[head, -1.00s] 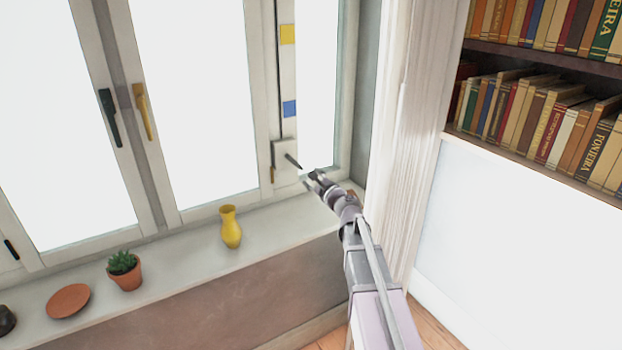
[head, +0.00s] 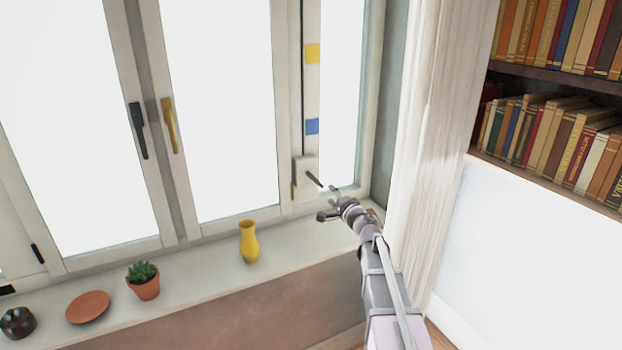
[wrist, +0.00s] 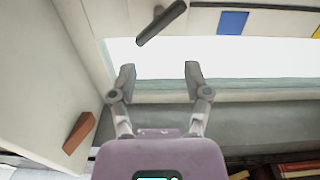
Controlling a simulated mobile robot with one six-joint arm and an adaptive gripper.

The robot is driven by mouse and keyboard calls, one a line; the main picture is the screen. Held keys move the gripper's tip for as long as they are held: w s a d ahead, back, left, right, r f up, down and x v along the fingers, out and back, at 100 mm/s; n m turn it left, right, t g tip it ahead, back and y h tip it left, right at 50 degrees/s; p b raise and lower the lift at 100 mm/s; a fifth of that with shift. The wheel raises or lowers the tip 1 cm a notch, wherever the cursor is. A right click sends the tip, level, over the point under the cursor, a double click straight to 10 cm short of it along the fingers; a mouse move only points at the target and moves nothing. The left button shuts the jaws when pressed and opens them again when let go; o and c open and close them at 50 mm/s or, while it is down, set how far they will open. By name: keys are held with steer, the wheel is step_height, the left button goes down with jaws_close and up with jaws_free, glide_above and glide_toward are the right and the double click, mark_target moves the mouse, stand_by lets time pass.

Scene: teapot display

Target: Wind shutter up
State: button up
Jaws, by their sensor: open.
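The shutter winder is a pale box (head: 301,166) low on the window frame, with a dark crank handle (head: 314,179) sticking out down to the right. A dark strip runs up from the box. My gripper (head: 328,202) is just below and right of the handle's tip, its fingers spread and empty. In the wrist view the dark handle (wrist: 162,22) lies beyond the open fingertips (wrist: 159,72), roughly in line with the space between them. A gap seems to remain between fingers and handle. The shutter itself cannot be made out.
A yellow vase (head: 249,243), potted plant (head: 143,280), terracotta plate (head: 88,307) and dark pot (head: 17,322) stand on the sill (head: 200,279). A reddish-brown block (wrist: 78,132) lies near my gripper. A pale curtain (head: 440,130) and bookshelf (head: 540,85) are right.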

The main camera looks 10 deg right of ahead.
mark_target(312, 177)
steer(key=n, duration=0.6)
steer(key=w+n, duration=0.1)
steer(key=n, duration=1.1)
steer(key=shift+w+a+f+n, duration=0.1)
steer(key=shift+w+f+n, duration=0.05)
steer(key=shift+n, duration=0.25)
steer(key=x, duration=1.3)
steer(key=shift+w+a, duration=0.1)
steer(key=shift+w, duration=0.25)
jaws_close()
